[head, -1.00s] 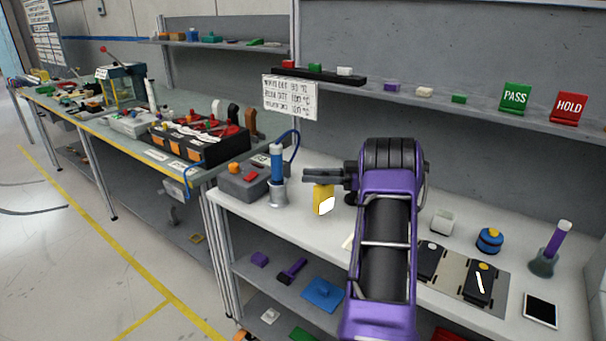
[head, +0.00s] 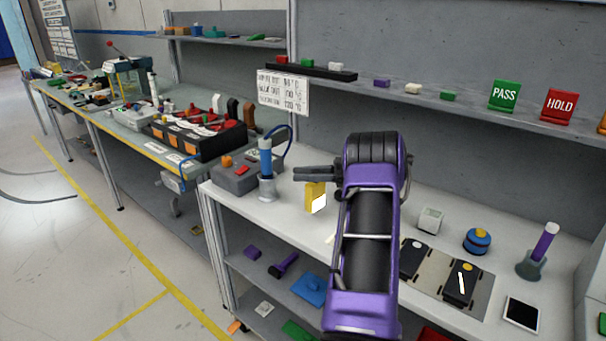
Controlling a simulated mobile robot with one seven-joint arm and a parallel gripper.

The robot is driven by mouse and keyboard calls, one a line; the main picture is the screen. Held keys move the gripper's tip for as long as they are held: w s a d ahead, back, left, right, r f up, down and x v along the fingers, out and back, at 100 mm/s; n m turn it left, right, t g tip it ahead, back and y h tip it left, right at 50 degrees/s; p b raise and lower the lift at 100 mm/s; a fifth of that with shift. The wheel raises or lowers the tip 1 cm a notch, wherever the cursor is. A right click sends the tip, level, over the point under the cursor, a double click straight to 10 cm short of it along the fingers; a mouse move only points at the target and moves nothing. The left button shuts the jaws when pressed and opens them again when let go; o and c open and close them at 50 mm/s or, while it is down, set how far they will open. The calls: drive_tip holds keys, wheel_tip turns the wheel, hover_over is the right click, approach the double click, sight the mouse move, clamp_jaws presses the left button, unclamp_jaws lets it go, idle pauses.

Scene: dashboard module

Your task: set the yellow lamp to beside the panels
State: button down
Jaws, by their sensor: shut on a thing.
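The yellow lamp (head: 315,197), a small yellow block with a white face, is upright over the left part of the white bench (head: 241,203). I cannot tell whether the lamp's base touches the bench. The right panel has a yellow dot and a white stripe. My arm hides part of the bench between the lamp and the panels.
A blue-handled tool in a grey holder (head: 267,187) and a grey box (head: 235,178) stand left of the lamp. A white cup (head: 430,220), a blue pot (head: 477,240), a purple-handled tool (head: 543,245) and a tablet (head: 521,313) surround the mat. A shelf (head: 470,107) runs behind.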

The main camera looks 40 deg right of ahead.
drive_tip(key=shift+f, duration=0.1)
drive_tip(key=c, duration=0.6)
unclamp_jaws()
drive_tip(key=shift+r, duration=0.2)
wheel_tip(320, 180, up, 10)
drive_tip(key=shift+p, duration=0.4)
drive_tip(key=shift+f, duration=0.15)
